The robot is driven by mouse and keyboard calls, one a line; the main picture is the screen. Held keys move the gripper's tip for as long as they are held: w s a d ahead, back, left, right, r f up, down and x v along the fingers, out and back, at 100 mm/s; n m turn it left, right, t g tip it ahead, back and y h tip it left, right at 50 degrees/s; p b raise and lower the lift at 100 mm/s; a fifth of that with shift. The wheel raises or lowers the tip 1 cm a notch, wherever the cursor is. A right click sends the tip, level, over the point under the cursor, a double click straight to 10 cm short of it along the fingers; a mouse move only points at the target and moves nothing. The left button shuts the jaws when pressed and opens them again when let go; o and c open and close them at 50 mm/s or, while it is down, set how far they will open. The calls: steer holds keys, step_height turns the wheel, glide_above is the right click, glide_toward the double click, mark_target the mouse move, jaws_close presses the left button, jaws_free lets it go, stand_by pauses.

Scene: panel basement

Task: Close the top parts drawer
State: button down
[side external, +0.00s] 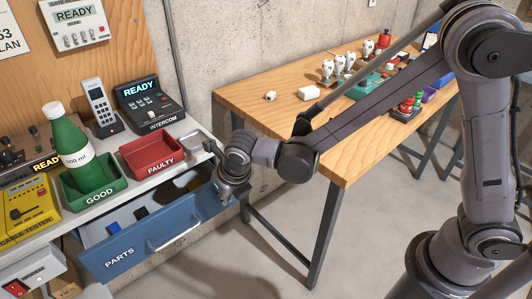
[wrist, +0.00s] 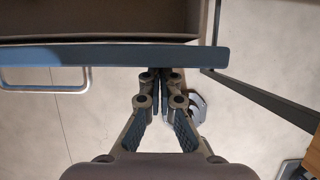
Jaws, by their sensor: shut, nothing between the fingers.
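The blue parts drawer (side external: 140,250), labelled PARTS, stands pulled out under the worktop. In the wrist view, the drawer front (wrist: 110,56) crosses the upper picture, with the handle (wrist: 45,86) at left. My gripper (side external: 226,198) is at the right end of the drawer front. In the wrist view, my gripper (wrist: 161,75) is shut and empty, with its tips at the front's outer face, right of the handle. I cannot tell whether they touch.
The worktop above holds a green GOOD tray (side external: 95,190) with a green bottle (side external: 70,145), a red FAULTY tray (side external: 152,155), an intercom (side external: 150,103) and a yellow tester (side external: 28,205). A wooden table (side external: 240,100) stands at right. Open floor lies before the drawer.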

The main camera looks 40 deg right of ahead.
steer(key=w, duration=0.8)
steer(key=shift+w, duration=0.15)
